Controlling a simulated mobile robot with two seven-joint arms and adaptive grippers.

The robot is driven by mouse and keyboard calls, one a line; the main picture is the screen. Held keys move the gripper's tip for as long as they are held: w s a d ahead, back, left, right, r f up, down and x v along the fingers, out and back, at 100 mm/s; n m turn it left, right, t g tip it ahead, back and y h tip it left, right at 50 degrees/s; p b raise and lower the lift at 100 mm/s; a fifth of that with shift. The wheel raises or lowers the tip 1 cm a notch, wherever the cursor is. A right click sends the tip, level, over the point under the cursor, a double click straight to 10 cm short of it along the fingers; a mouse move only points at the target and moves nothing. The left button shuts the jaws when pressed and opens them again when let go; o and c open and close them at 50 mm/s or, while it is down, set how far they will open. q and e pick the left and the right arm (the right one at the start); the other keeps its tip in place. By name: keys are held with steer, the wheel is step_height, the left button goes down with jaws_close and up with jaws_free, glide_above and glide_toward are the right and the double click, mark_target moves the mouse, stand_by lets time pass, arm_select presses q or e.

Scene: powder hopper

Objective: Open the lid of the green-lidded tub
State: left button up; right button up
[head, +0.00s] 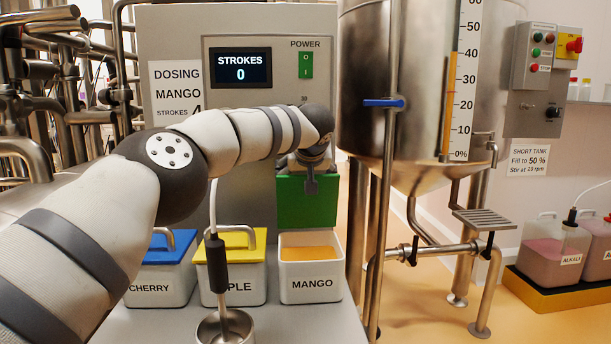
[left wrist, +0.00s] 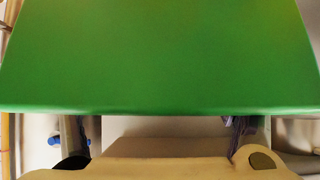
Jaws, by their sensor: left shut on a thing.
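The green lid (head: 307,203) stands raised, close to upright, at the back of the white MANGO tub (head: 311,283). The tub is open and its orange content (head: 308,253) shows. My left gripper (head: 310,178) is at the upper edge of the lid and is shut on it; the fingertips and the part they grip are mostly hidden. In the left wrist view the green lid (left wrist: 160,55) fills the upper part of the picture, close to the camera. My right gripper is in neither view.
A blue-lidded CHERRY tub (head: 160,285) and a yellow-lidded tub (head: 238,285) stand left of the MANGO tub, both shut. A metal cup (head: 226,328) with a black-handled rod (head: 216,264) is in front. A steel tank (head: 425,100) stands to the right.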

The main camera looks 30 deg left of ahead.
arm_select(q)
steer(key=shift+d+f, duration=0.1)
steer(key=shift+f, duration=0.9)
steer(key=o, duration=1.7)
steer(key=shift+s+r, duration=0.1)
steer(key=shift+c, duration=0.2)
steer(key=shift+r, duration=0.25)
steer(key=v, duration=1.1)
steer(key=shift+s+d+r, duration=0.15)
steer(key=shift+r, duration=0.1)
